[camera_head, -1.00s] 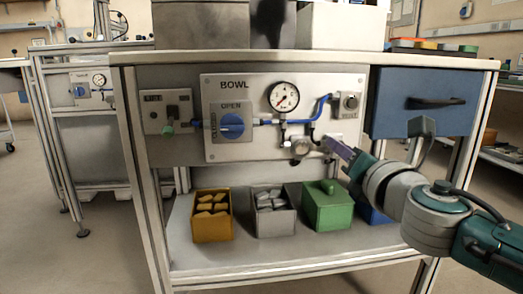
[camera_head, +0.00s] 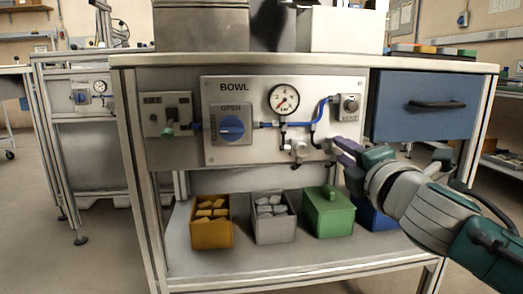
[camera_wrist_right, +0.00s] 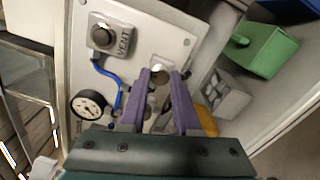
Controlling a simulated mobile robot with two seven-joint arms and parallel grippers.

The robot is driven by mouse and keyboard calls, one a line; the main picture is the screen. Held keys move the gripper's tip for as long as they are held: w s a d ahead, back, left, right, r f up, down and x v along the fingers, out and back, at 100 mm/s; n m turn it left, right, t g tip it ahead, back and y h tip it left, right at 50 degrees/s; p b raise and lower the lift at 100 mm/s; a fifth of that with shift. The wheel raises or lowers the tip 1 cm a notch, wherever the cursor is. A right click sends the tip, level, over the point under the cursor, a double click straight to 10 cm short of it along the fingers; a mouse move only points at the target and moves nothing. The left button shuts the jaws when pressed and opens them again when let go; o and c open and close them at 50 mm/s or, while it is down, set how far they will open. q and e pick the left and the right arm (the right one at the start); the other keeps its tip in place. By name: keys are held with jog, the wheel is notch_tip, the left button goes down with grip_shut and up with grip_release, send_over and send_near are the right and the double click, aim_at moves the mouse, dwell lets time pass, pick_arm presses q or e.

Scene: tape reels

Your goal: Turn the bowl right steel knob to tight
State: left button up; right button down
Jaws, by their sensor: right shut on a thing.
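The BOWL panel (camera_head: 215,150) is a light plate on the front of the bench, with a gauge (camera_head: 284,99) and blue piping. The right steel knob (camera_wrist_right: 158,69) is at its lower right edge; it shows between my right gripper's purple fingertips in the wrist view. My right gripper (camera_head: 336,145) is shut on this knob, which the fingers mostly hide in the head view. A second steel knob (camera_head: 300,149) sits to its left, apart from the fingers in the head view. How far the right knob is turned cannot be told. My left gripper is not in view.
A VENT knob (camera_head: 349,105) is above my fingers. A blue valve dial (camera_head: 232,127) is on the panel's left. A blue drawer (camera_head: 425,95) is at right. Yellow (camera_head: 212,238), grey (camera_head: 274,232) and green (camera_head: 329,214) bins stand on the shelf below.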

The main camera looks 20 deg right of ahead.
jog(key=shift+m, duration=0.4)
jog(key=c, duration=0.6)
grip_release()
jog(key=shift+s, duration=0.1)
jog(key=shift+s+a, duration=0.15)
jog(key=shift+s, duration=0.15)
jog(key=p+v, duration=0.1)
jog(key=v, duration=0.8)
jog(key=shift+s+p, duration=0.1)
jog(key=shift+p, duration=0.3)
